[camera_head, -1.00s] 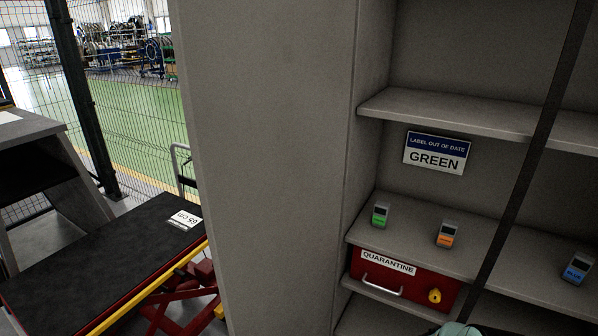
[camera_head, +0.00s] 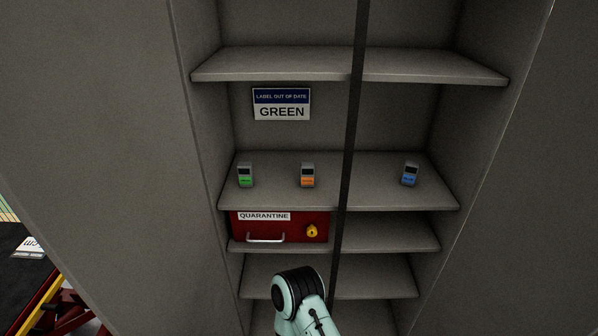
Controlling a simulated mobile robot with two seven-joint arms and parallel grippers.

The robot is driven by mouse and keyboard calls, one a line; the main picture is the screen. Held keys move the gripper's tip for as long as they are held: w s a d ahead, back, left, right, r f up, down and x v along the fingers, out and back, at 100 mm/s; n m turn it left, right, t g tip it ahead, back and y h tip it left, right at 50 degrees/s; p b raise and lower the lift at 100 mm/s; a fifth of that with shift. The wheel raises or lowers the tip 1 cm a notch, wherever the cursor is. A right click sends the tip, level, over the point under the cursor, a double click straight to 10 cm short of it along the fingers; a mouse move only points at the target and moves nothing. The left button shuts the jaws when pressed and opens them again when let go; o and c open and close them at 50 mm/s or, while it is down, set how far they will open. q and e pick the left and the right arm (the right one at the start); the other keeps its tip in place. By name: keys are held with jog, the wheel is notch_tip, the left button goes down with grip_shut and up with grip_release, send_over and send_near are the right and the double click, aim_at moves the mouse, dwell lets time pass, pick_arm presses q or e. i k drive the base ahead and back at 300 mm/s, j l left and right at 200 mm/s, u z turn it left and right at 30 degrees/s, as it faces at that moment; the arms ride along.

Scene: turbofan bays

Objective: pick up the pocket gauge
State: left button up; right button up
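Three small pocket gauges stand apart on the middle shelf (camera_head: 275,192) of a grey cabinet. One has a green lower face (camera_head: 245,175) and is at the left. One has an orange lower face (camera_head: 307,175) and is near the middle. One has a blue lower face (camera_head: 410,174) and is at the right, past a dark vertical bar. All three have dark screens at the top; their small print cannot be read. A mint and black link of my arm shows at the bottom, below the shelf. Neither gripper is in view.
A sign (camera_head: 281,104) on the cabinet back reads "LABEL OUT OF DATE GREEN". The dark bar (camera_head: 348,150) runs down in front of the shelves. A red quarantine drawer (camera_head: 279,230) with a yellow padlock (camera_head: 312,231) sits below the gauges. A black-topped lift table (camera_head: 15,270) stands at lower left.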

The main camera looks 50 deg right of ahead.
aim_at(308, 169)
jog(key=l+z, duration=0.1)
jog(key=z, duration=0.3)
jog(key=k+l+z, duration=0.1)
jog(key=z, duration=0.3)
jog(key=l+z, duration=0.1)
jog(key=z, duration=0.35)
jog(key=l+z, duration=0.15)
jog(key=z, duration=0.25)
jog(key=k, duration=0.05)
